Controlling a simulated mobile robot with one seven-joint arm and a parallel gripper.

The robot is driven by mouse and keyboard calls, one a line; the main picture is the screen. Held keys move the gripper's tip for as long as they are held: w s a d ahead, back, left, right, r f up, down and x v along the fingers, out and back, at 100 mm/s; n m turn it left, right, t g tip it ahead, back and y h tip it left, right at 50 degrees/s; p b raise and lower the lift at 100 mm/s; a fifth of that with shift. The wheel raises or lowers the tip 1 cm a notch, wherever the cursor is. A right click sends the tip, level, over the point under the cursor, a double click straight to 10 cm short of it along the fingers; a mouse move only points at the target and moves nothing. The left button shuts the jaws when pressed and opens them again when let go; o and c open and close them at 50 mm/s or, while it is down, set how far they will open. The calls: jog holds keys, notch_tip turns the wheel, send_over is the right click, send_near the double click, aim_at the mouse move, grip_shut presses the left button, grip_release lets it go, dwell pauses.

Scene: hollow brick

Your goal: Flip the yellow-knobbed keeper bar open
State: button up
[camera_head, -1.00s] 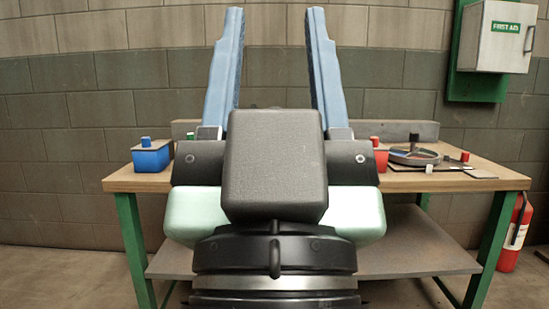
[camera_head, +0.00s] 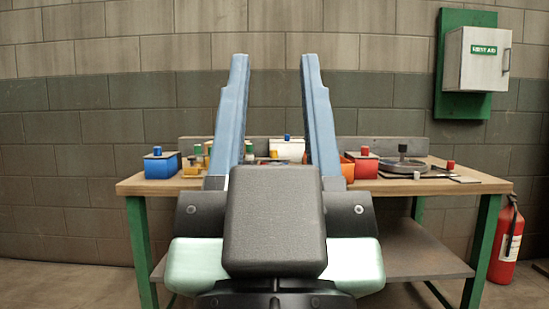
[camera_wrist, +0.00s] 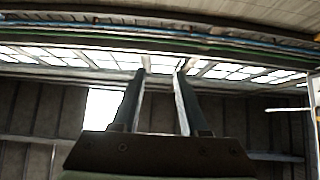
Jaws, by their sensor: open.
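My gripper (camera_head: 275,60) is open and empty. Its two blue fingers point up, well above the bench top, and stand in front of the middle of the bench. Another small yellow knob (camera_head: 273,154) shows between the fingers. I cannot tell which of these belongs to the keeper bar, and the bar itself is not clear. My gripper hides part of the bench middle. The wrist view shows the open fingers (camera_wrist: 160,74) against the roof and windows, with no task object.
A first aid cabinet (camera_head: 485,59) hangs behind right. A fire extinguisher (camera_head: 508,242) stands right.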

jog(key=shift+r, duration=0.25)
jog(key=shift+c, duration=1.2)
notch_tip(320, 180, up, 13)
jog(key=p, duration=1.3)
jog(key=shift+r+p, duration=0.2)
jog(key=shift+p, duration=0.2)
grip_shut()
jog(key=shift+f, duration=0.2)
